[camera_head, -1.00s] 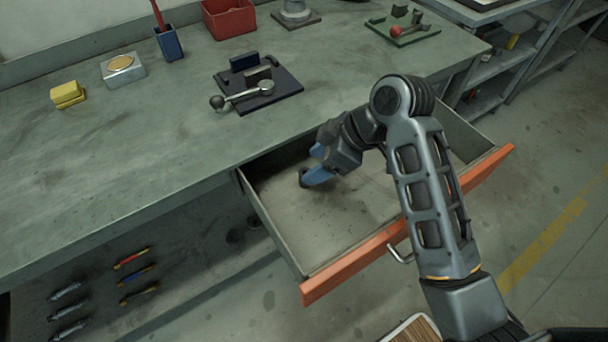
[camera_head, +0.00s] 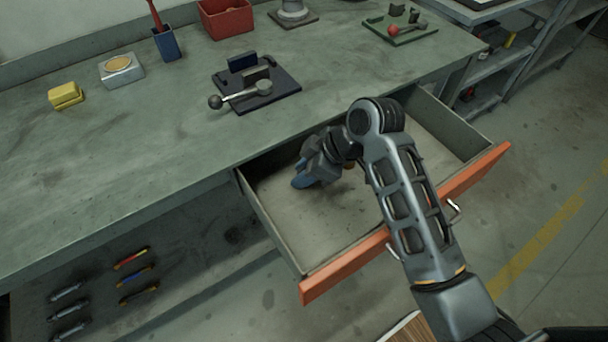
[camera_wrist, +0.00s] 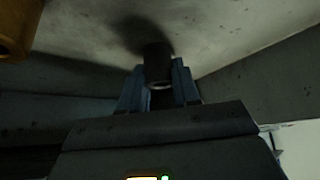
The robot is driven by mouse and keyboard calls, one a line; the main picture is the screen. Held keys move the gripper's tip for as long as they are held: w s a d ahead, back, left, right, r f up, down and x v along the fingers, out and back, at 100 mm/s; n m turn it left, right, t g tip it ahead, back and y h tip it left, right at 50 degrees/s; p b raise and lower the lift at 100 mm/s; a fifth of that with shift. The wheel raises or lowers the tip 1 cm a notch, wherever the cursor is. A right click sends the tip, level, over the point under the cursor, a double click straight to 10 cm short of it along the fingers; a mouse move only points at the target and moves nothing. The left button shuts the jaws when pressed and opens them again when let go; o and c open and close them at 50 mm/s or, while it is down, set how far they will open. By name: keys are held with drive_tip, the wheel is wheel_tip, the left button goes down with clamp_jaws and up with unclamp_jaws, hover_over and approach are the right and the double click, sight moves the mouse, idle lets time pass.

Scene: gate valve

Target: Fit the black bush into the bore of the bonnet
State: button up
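The black bush (camera_wrist: 157,65) is a short dark cylinder in the open drawer, seen in the wrist view between the two blue fingertips of my gripper (camera_wrist: 158,88). The fingers flank it closely on both sides; I cannot tell whether they press on it. In the head view my gripper (camera_head: 303,177) is low inside the drawer at its left part, and hides the bush. I cannot identify the bonnet for certain; a grey flanged piece (camera_head: 292,12) stands at the back of the bench, cut off by the top edge.
The drawer (camera_head: 345,276) has an orange front and walls close around my arm. A brass-coloured piece (camera_wrist: 14,28) is at the wrist view's upper left. On the bench are a dark lever fixture (camera_head: 256,90), a green fixture (camera_head: 402,30), a red bin (camera_head: 226,20) and a yellow block (camera_head: 66,96).

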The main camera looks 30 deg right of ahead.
drive_tip(key=c, duration=0.5)
drive_tip(key=shift+r, duration=0.1)
